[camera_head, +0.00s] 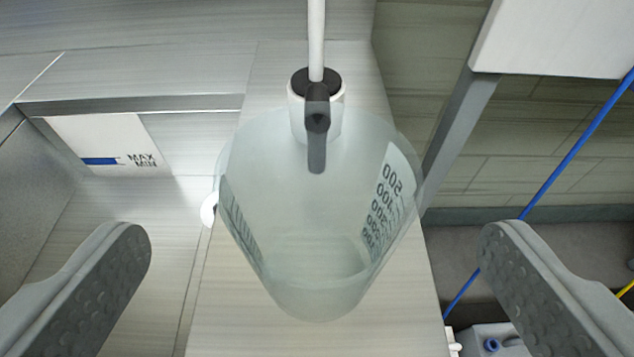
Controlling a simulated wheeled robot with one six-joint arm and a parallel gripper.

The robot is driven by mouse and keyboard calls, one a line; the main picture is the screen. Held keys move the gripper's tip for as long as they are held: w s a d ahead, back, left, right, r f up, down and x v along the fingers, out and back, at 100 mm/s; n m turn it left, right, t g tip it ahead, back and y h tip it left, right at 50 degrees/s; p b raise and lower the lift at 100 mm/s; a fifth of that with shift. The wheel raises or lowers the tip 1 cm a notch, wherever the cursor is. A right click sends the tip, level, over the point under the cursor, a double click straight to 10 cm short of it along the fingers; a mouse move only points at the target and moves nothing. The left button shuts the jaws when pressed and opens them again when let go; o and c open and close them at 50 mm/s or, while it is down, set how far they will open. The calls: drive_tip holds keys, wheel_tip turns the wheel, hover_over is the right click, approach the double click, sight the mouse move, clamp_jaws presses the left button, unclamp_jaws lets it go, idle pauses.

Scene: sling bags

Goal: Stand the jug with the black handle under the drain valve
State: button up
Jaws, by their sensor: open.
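A clear, tapered jug (300,235) with black scale marks up to 500 stands in the middle of the picture on a pale narrow board. No black handle shows on it from here. The drain valve (317,105), a white body with a black collar and a dark grey lever on a thin white pipe, overlaps the jug's upper part in the picture. I cannot tell whether its outlet is exactly over the jug's mouth. My gripper (312,238) is open, with one grey padded finger on each side of the jug and clear gaps between.
A white panel marked MAX and MIN (110,145) is at the left. A grey post and white box (560,35) are at upper right. A blue cable (570,155) runs down the right side, with grey and blue equipment (490,343) below.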

sight(317, 140)
drive_tip(key=shift+x, duration=3.7)
drive_tip(key=shift+s+d, duration=0.1)
drive_tip(key=c, duration=1.4)
